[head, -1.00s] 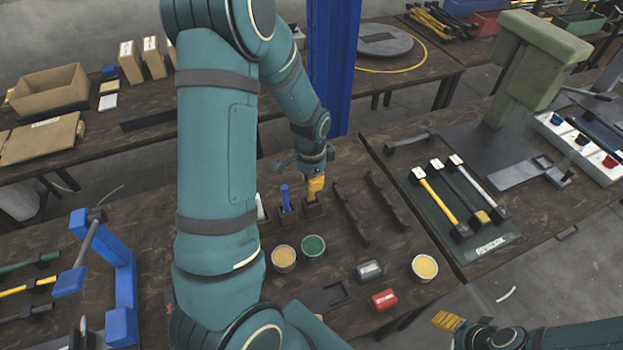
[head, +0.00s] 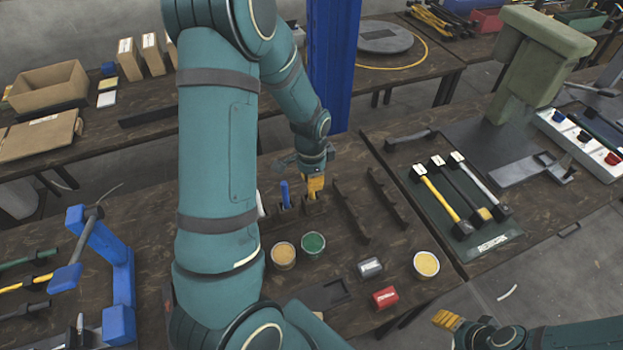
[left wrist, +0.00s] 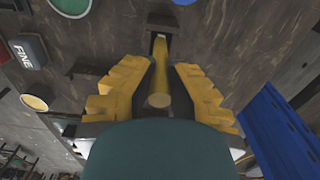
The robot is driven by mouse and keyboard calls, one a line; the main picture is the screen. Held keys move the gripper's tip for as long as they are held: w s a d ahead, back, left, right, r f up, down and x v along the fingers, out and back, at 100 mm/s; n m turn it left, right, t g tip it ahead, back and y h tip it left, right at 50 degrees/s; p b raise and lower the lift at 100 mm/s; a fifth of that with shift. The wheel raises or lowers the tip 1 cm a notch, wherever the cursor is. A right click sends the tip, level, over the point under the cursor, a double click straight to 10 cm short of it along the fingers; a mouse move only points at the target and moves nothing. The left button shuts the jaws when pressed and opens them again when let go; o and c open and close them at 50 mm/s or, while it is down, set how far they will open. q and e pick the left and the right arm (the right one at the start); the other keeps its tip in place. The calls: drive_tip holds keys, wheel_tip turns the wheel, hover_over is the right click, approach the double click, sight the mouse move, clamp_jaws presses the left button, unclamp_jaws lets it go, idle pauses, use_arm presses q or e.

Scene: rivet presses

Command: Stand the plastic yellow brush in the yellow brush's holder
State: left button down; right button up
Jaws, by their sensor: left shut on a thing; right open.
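My left gripper (head: 315,187) points down over the dark brush holders at the middle of the table. It is shut on the yellow brush (left wrist: 159,75), whose round yellow handle shows between the yellow fingers in the left wrist view. The brush's far end reaches a dark holder (left wrist: 164,18); how deep it sits there I cannot tell. In the head view the fingers hide most of the brush, and the holder (head: 314,206) shows just under them. My right gripper (head: 447,320) is open and empty at the bottom right.
A blue brush (head: 285,193) stands in a holder just left of the left gripper. Tan (head: 283,255) and green (head: 313,244) pots stand in front. Dark racks (head: 350,211) lie to the right. A blue column (head: 332,70) rises close behind the gripper.

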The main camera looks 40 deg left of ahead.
use_arm(q)
drive_tip(key=c, duration=1)
unclamp_jaws()
drive_tip(key=shift+c, duration=0.2)
drive_tip(key=shift+r, duration=0.1)
wheel_tip(320, 180, up, 12)
drive_tip(key=shift+f, duration=0.1)
